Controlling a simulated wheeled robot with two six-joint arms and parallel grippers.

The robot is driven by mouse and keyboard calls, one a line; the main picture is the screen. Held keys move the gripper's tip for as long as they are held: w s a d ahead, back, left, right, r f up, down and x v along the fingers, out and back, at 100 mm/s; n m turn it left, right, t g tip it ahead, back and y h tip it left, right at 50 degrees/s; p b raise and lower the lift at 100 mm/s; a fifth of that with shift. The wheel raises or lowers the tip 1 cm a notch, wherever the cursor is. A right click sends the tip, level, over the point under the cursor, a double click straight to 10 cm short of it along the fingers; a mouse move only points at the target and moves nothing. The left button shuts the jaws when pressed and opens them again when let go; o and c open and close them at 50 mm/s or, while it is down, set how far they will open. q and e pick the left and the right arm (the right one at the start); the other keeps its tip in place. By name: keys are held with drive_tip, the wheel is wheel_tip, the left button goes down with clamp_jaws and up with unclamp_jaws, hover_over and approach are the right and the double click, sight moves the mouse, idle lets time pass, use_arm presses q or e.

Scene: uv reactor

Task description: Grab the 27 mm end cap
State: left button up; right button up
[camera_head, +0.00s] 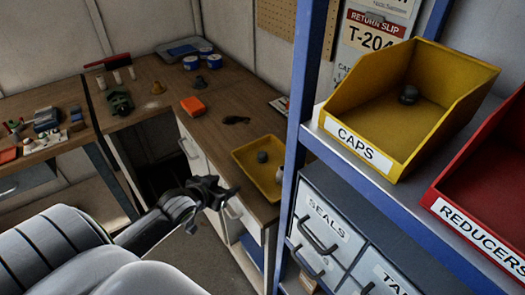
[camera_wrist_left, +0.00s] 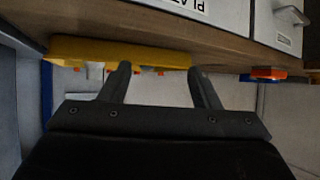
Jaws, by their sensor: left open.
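A dark grey cap (camera_head: 408,94) sits in the yellow bin labelled CAPS (camera_head: 361,148) on the shelf. A second grey round piece (camera_head: 263,157) sits in a yellow tray (camera_head: 243,161) on the wooden bench. No size mark is legible on either, so I cannot tell which is 27 mm. My left gripper (camera_head: 226,190) is open and empty, in front of the bench and left of the tray. In the left wrist view the open fingers (camera_wrist_left: 160,82) point toward the edge of a yellow tray (camera_wrist_left: 120,51), with nothing between them. My right gripper is not in view.
A blue shelf post (camera_head: 297,110) stands between the bench and the CAPS bin. A red REDUCERS bin (camera_head: 490,175) is right of it, with drawers labelled SEALS (camera_head: 324,206) below. The bench (camera_head: 170,92) holds an orange box (camera_head: 193,106) and several small parts.

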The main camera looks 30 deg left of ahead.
use_arm(q)
drive_tip(key=t, duration=0.1)
approach(262, 154)
drive_tip(key=shift+w+a+f+h+p, duration=0.2)
drive_tip(key=shift+w+a+f+p, duration=0.1)
drive_tip(key=shift+w+p, duration=0.2)
drive_tip(key=shift+w+a+f+h+p, duration=0.25)
drive_tip(key=shift+w+p, duration=0.15)
drive_tip(key=shift+w, duration=0.1)
drive_tip(key=shift+w+d+f, duration=0.1)
drive_tip(key=shift+w+f, duration=0.25)
drive_tip(key=shift+w, duration=0.15)
drive_tip(key=shift+w+f+p, duration=0.1)
drive_tip(key=shift+w+p, duration=0.25)
drive_tip(key=shift+w, duration=0.25)
drive_tip(key=shift+p+x, duration=0.4)
drive_tip(key=shift+x, duration=1.7)
drive_tip(key=shift+d, duration=0.1)
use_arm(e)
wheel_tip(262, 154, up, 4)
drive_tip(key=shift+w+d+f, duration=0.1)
use_arm(q)
drive_tip(key=c, duration=1.1)
